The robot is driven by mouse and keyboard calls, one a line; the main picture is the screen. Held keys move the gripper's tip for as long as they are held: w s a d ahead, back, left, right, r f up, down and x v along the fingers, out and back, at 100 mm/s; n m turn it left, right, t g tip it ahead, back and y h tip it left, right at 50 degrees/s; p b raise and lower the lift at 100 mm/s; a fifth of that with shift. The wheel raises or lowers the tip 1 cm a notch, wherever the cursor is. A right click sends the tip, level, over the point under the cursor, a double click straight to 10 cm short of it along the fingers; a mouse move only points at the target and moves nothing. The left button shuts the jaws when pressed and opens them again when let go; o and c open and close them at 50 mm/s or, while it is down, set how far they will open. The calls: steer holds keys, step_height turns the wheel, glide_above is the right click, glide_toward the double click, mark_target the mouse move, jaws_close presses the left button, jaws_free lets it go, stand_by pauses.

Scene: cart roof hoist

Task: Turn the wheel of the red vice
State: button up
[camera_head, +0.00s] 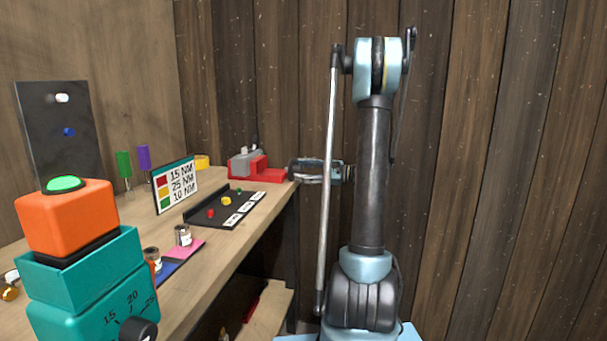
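The red vice (269,174) stands at the far right corner of the wooden workbench, with a grey block (243,162) at its left part. My gripper (293,172) is at the vice's right end, level with it, and reaches in from the right. Its fingers point left toward the vice. I cannot make out the vice's wheel; it may be hidden by the fingers. At this size I cannot tell whether the fingers touch anything or how far apart they are.
The bench (225,245) holds a black tray (222,217), a torque sign (176,186), small tins (183,236) and a teal dial box (95,295) under an orange box (68,218) with a green button. A plank wall (480,150) stands behind. A lower shelf (265,312) sits beneath.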

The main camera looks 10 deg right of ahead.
steer(key=c, duration=0.6)
steer(key=shift+n, duration=0.4)
steer(key=n, duration=0.2)
steer(key=shift+n, duration=0.4)
steer(key=n, duration=0.3)
steer(key=shift+s+f+n, duration=0.1)
steer(key=shift+n, duration=0.3)
steer(key=n, duration=0.6)
steer(key=shift+f, duration=0.15)
